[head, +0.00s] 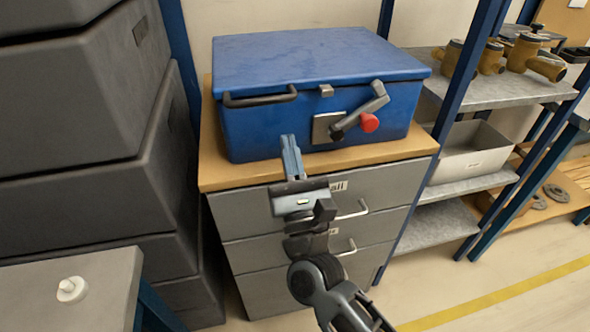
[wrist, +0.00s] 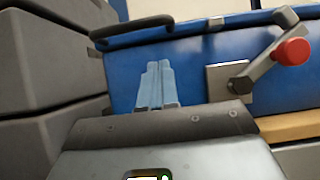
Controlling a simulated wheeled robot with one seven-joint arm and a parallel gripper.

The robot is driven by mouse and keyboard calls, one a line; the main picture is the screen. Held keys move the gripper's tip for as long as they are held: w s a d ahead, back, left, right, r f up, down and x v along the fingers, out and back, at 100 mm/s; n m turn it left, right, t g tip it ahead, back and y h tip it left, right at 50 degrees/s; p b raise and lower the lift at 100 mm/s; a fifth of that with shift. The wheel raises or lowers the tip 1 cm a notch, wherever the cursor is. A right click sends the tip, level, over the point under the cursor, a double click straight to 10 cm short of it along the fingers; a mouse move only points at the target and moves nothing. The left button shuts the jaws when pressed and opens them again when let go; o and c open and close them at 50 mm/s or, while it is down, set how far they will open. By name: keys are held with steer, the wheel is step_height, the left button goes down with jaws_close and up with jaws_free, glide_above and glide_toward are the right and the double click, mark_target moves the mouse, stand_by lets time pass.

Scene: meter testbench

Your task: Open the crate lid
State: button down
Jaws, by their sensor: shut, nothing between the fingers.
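The blue crate (head: 265,132) stands on a wooden-topped drawer cabinet, with its lid (head: 315,57) down. A dark bar handle (head: 260,98) runs along the lid's front left edge and shows at the top left of the wrist view (wrist: 130,27). A grey lever with a red knob (head: 369,122) sits on a metal plate on the crate's front right; the knob also shows in the wrist view (wrist: 293,51). A small grey catch (head: 326,90) is at the lid's front middle. My gripper (head: 289,140) is shut and empty, in front of the crate below the bar handle, left of the lever.
Dark stacked bins (head: 90,140) rise close on the left. A grey shelf (head: 495,92) with brass fittings and a light bin (head: 475,152) stand on the right. A grey tabletop (head: 105,290) with a white round piece is at lower left. Open floor lies at lower right.

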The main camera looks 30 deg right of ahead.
steer(key=r, duration=0.1)
steer(key=w+r+p, duration=0.1)
steer(key=r, duration=0.1)
steer(key=r+p, duration=0.1)
steer(key=shift+w+d+r, duration=0.25)
